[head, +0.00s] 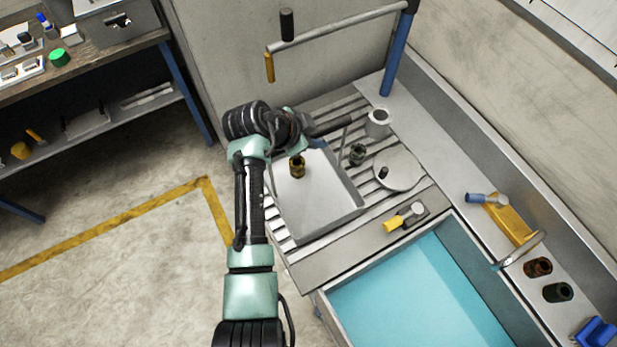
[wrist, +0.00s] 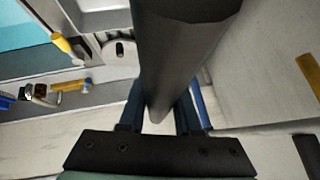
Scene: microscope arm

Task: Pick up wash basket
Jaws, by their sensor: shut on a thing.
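The wash basket (head: 312,212) looks like a shallow grey metal tray on the slatted drain board in the head view. A brass fitting (head: 297,166) shows over its inside. A thin upright rod (head: 344,140) rises near its far right corner. My gripper (head: 318,143) is at the basket's far side, partly hidden by my own wrist. In the wrist view, my gripper (wrist: 160,112) is shut on a thick dark cylindrical bar (wrist: 180,50), which appears to be the basket's handle grip. How it joins the basket is hidden. I cannot tell whether the basket touches the slats.
A basin of blue liquid (head: 425,295) lies in front right. A round lid (head: 398,170), a white ring (head: 377,123), a dark fitting (head: 357,154) and a yellow-handled brush (head: 405,217) are right of the basket. A pipe on a blue post (head: 398,55) stands behind.

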